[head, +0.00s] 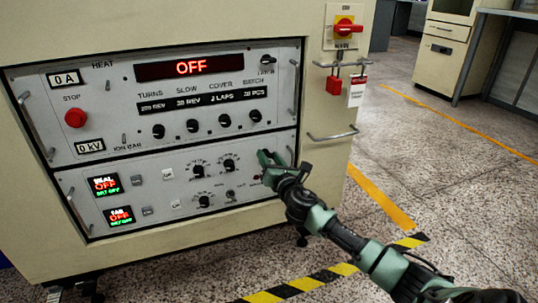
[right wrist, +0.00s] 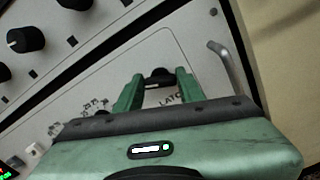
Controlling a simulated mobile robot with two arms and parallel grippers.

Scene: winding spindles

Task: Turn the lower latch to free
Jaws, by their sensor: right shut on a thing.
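The lower latch (right wrist: 158,78) is a small black knob on the grey lower panel, with printed letters reading "LATC" beside it. My right gripper (right wrist: 156,90) has its two green fingers on either side of the latch and is shut on it. In the head view my right gripper (head: 268,162) is at the right end of the lower panel and hides the latch there. The upper latch (head: 267,58) is a dark knob at the top right of the upper panel. My left gripper is not in view.
The cream cabinet (head: 200,22) carries two grey panels with knobs, a red stop button (head: 75,118) and lit displays. A metal handle (right wrist: 222,62) stands close to the right of my right gripper. A red padlock (head: 334,85) and tag hang on the cabinet's side.

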